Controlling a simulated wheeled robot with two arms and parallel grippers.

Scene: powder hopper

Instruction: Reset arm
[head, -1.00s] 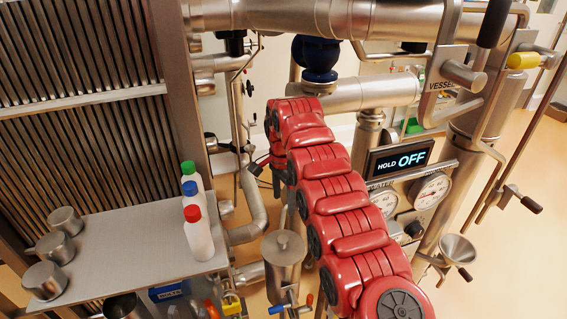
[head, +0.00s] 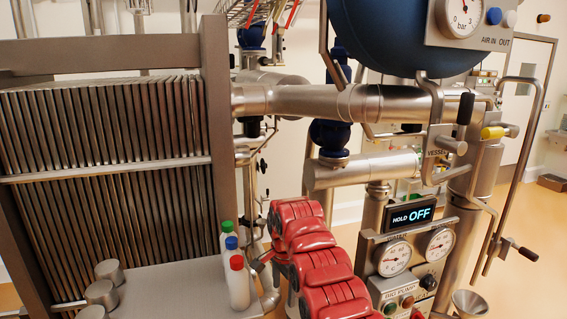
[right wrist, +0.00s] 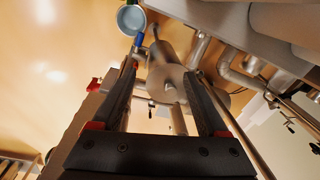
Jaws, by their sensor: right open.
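My right arm (head: 318,262), with red covers, rises from the bottom of the head view, between the bottles and the gauge panel. Its gripper end points away and is mostly hidden behind the arm and beside the bottles. In the right wrist view my right gripper (right wrist: 161,70) has its two black fingers spread apart with nothing held between them. A steel cylindrical vessel (right wrist: 172,78) shows beyond the fingers; whether they touch it I cannot tell. My left gripper is in neither view.
A gauge panel (head: 410,262), a display reading HOLD OFF (head: 410,214) and a steel funnel (head: 470,303) are at right. Pipes (head: 300,102) cross behind.

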